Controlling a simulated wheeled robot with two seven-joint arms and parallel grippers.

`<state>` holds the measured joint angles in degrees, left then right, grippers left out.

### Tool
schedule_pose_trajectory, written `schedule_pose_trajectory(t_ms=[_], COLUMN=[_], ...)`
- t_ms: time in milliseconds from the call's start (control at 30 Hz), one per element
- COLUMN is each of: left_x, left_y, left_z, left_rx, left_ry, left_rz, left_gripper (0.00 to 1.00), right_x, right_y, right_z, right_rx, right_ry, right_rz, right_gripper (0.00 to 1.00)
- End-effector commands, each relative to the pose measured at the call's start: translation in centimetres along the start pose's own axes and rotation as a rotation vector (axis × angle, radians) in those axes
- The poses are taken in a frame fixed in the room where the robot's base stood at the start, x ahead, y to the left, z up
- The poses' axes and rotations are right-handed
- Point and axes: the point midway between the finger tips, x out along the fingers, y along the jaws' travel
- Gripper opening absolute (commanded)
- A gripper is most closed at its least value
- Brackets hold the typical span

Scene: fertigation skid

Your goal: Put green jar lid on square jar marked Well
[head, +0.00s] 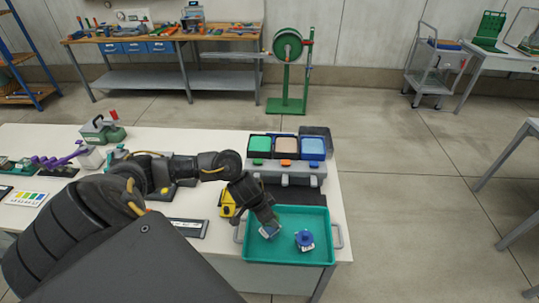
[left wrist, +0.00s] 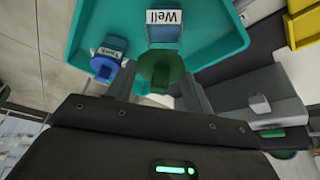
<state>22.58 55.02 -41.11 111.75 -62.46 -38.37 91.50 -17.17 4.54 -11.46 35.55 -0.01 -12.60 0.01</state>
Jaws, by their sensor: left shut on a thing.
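My left gripper (head: 266,218) is over the teal tray (head: 290,256), pointing down. In the left wrist view its fingers (left wrist: 158,85) are shut on the green jar lid (left wrist: 160,70), a dark green disc. The square jar marked Well (left wrist: 164,33) is just beyond the lid, its label upside down; the lid overlaps its near part. I cannot tell whether lid and jar touch. In the head view this jar (head: 269,231) is blue-grey and stands under the gripper, partly hidden. A second jar with a blue lid (head: 304,238) stands to its right; it also shows in the left wrist view (left wrist: 104,68).
The tray has a raised rim and side handles. A yellow device (head: 228,205) is close to the tray's left. The tray's front right is clear.

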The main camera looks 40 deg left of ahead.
Motion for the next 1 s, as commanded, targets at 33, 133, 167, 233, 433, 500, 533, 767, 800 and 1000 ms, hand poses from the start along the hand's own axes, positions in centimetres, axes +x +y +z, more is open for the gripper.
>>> schedule_pose_trajectory(t_ms=[33, 133, 167, 233, 433, 500, 533, 767, 800, 1000], left_x=[0.8, 1.4, 1.6, 2.0, 3.3, 3.6, 3.7, 3.9, 3.9, 3.9], left_y=[0.0, 0.0, 0.0, 0.0, 0.0, 0.0, 0.0, 0.0, 0.0, 0.0], left_z=[0.3, 0.6, 0.6, 0.8, 1.5, 1.6, 1.6, 1.6, 1.6, 1.6], left_rx=[0.001, 0.000, 0.000, 0.001, -0.003, -0.002, -0.002, -0.001, -0.001, -0.001], left_ry=[0.000, 0.001, 0.001, 0.002, -0.001, -0.001, -0.001, 0.001, 0.001, 0.000], left_rz=[0.000, 0.000, -0.001, -0.001, 0.000, 0.000, 0.000, 0.000, 0.000, 0.000], left_gripper=[0.30, 0.30, 0.30, 0.30, 0.30, 0.30, 0.30, 0.30, 0.30, 0.69], right_x=[1.0, 2.0, 2.3, 3.1, 3.9, 4.0, 4.0, 4.1, 4.1, 4.1], right_y=[0.0, -0.1, -0.1, -0.1, -0.1, -0.1, -0.1, -0.1, -0.1, -0.1], right_z=[0.1, 0.2, 0.3, 0.3, 0.5, 0.5, 0.5, 0.5, 0.5, 0.5], right_rx=[0.000, 0.000, 0.000, 0.000, 0.000, 0.000, 0.000, 0.000, 0.000, 0.000], right_ry=[-0.001, -0.001, -0.001, -0.001, -0.002, -0.002, -0.002, -0.002, -0.002, -0.002], right_rz=[0.000, 0.000, 0.000, 0.000, 0.000, 0.000, 0.000, 0.000, 0.000, 0.000], right_gripper=[0.36, 0.36, 0.36, 0.36, 0.36, 0.36, 0.36, 0.36, 0.36, 0.36])
